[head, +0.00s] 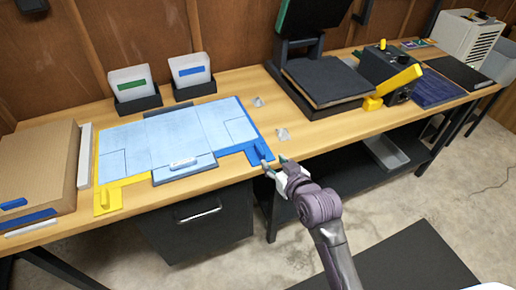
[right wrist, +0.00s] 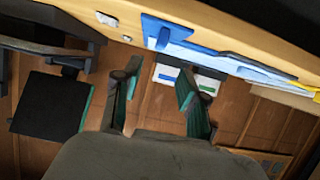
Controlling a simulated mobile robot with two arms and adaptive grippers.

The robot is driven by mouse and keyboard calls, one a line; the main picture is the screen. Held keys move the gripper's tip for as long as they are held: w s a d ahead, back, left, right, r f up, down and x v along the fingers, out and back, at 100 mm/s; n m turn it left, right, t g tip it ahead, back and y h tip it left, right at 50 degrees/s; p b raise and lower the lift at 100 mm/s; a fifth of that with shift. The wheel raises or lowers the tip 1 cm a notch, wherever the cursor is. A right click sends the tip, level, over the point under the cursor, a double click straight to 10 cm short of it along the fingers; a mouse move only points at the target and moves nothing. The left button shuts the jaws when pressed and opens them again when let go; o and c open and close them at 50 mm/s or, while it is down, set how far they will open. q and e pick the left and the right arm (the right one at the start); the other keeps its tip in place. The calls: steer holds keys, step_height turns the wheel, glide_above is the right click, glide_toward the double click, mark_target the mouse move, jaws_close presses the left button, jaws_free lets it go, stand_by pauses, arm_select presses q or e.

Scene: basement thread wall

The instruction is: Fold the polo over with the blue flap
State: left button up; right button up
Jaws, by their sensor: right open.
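The light blue polo (head: 170,135) lies flat on the folding board on the bench, with its sides spread over the board's outer flaps. The blue flap (head: 240,148) is at the board's right side and lies down; its blue handle (head: 260,151) sticks out at the front right corner. The blue flap also shows in the right wrist view (right wrist: 152,26). My right gripper (head: 274,166) is open and empty at the bench's front edge, close to the blue handle; I cannot tell whether they touch. Its fingers show apart in the right wrist view (right wrist: 158,85). My left gripper is out of view.
The yellow flap (head: 110,193) is at the board's left, and a grey middle flap (head: 184,170) is at its front. A cardboard box (head: 38,165) stands left. Two bins (head: 133,90) (head: 192,76) stand behind. A black press (head: 325,85) stands right. Small clear pieces (head: 283,135) lie between.

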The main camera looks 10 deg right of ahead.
mark_target(261, 150)
steer(key=x, duration=1.1)
steer(key=shift+w+f, duration=0.2)
steer(key=shift+f, duration=0.05)
steer(key=shift+c, duration=0.2)
jaws_close()
